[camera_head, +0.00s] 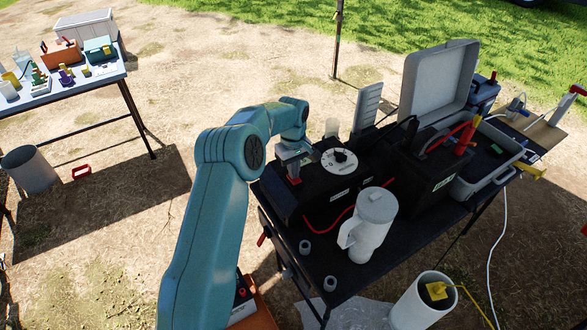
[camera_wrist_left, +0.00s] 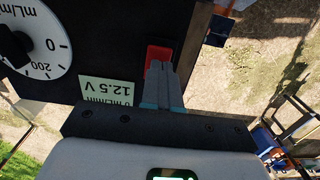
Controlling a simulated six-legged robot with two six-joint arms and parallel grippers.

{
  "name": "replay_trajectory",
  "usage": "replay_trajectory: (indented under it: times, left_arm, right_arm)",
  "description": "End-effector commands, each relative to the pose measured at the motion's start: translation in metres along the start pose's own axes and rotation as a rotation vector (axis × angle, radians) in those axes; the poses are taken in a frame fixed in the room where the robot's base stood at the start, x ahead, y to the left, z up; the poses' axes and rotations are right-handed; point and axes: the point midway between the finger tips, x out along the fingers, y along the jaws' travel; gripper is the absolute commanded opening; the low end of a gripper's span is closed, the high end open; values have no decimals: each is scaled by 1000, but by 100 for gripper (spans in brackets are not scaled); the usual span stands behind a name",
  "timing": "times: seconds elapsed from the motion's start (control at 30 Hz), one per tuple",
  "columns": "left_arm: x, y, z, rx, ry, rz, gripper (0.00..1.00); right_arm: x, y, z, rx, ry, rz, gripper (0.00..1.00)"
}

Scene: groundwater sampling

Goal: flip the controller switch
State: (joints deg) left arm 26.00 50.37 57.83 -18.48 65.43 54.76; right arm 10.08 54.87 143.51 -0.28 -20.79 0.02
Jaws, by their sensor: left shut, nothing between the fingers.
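The controller (camera_head: 325,185) is a black box on the dark table, with a white round dial and black knob (camera_head: 340,157) on top. Its red switch (camera_head: 294,181) is at the left end of the box. My left gripper (camera_head: 292,168) is shut and empty, with its fingertips right at the switch. In the left wrist view the red switch (camera_wrist_left: 157,53) shows just beyond the closed fingertips (camera_wrist_left: 159,66), which partly cover it. I cannot tell whether they touch, or which way the switch is set.
A white pitcher (camera_head: 368,225) stands in front of the controller. A black battery-like box (camera_head: 430,170) and an open grey case (camera_head: 438,80) are to the right. Small grey caps (camera_head: 305,247) lie near the front edge. A side table (camera_head: 65,85) stands at far left.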

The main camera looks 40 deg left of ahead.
Motion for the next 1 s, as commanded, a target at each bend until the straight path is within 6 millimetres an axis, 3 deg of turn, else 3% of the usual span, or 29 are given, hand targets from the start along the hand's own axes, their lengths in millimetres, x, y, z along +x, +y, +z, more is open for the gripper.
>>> replay_trajectory:
  times: [0.03, 0.1, 0.2, 0.5, 0.7, 1.0]
  left_arm:
    - [-19, -1, -2, -1, 8, 7, 0]
    - [-36, -4, -4, -2, 15, 12, 0]
    - [-51, -3, -5, -1, 19, 15, 0]
    - [-112, -4, -5, -1, 22, 16, 0]
    - [-128, -6, -4, -1, 21, 15, 0]
    - [-130, -5, -4, -1, 21, 15, 0]
  right_arm:
    - [-9, -3, 0, 0, 0, 0, 100]
    - [-16, -6, 0, 0, 0, 0, 100]
    - [-4, -1, 0, 0, 0, 0, 100]
    - [-1, 0, 0, 0, 0, 0, 100]
    - [-2, -1, 0, 0, 0, 0, 100]
    - [-2, -1, 0, 0, 1, 0, 100]
